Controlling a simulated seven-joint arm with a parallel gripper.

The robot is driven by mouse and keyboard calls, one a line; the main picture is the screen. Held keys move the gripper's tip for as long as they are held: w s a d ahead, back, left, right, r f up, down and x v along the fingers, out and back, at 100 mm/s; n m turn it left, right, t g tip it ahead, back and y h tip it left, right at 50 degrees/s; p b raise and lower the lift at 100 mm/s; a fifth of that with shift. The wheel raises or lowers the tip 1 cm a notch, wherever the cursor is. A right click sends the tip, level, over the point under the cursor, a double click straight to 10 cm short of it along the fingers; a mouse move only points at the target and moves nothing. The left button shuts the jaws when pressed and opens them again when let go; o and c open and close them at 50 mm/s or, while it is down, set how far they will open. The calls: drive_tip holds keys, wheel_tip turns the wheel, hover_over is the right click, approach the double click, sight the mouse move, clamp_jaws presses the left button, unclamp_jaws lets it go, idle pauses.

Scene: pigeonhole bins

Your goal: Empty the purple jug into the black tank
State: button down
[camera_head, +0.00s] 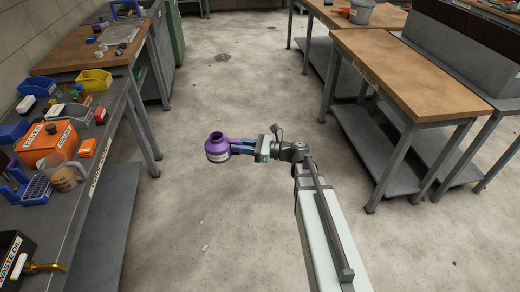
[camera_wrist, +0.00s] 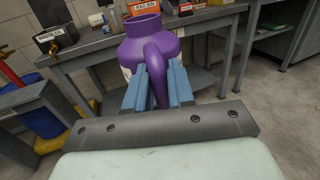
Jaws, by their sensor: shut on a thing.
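The purple jug (camera_head: 217,149) is held off the floor over the aisle, about upright with its open neck up. My gripper (camera_head: 237,146) is shut on its handle; the wrist view shows the blue fingers (camera_wrist: 158,88) on either side of the jug's handle (camera_wrist: 157,60). The jug's contents cannot be seen. The black tank (camera_head: 12,250), labelled WASTE OIL, stands on the left bench at the bottom left, with a brass-coloured spout or funnel beside it. In the wrist view the black tank (camera_wrist: 57,38) is left of the jug, apart from it.
The left grey bench (camera_head: 75,205) also holds an orange tank (camera_head: 40,150), a clear measuring jug (camera_head: 68,177), a blue rack (camera_head: 37,189) and several small bins. A wood-topped bench (camera_head: 410,75) stands at the right. The floor between the benches is mostly clear.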

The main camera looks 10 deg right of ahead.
drive_tip(key=s+a+r+n+g+h, duration=0.2)
drive_tip(key=a+n+g, duration=0.45)
drive_tip(key=a, duration=1.65)
drive_tip(key=s+a+r+n+g, duration=0.35)
drive_tip(key=a+g, duration=0.55)
drive_tip(key=a, duration=1.3)
drive_tip(key=s+a+r+n+g+h, duration=0.15)
drive_tip(key=s+a, duration=0.35)
drive_tip(key=a, duration=0.5)
drive_tip(key=s+a+r+n+g+h, duration=0.1)
drive_tip(key=s+a+n+g+h, duration=0.25)
drive_tip(key=a, duration=0.65)
drive_tip(key=s+a+r+n+t+h, duration=0.1)
drive_tip(key=s+r+t+h, duration=0.3)
drive_tip(key=r+t, duration=0.35)
drive_tip(key=s+a+r+n+t+h, duration=0.1)
drive_tip(key=s+a+t+h, duration=0.3)
drive_tip(key=s+t, duration=0.6)
drive_tip(key=shift+s+a+h, duration=0.15)
drive_tip(key=shift+a+h, duration=0.25)
drive_tip(key=shift+a, duration=0.05)
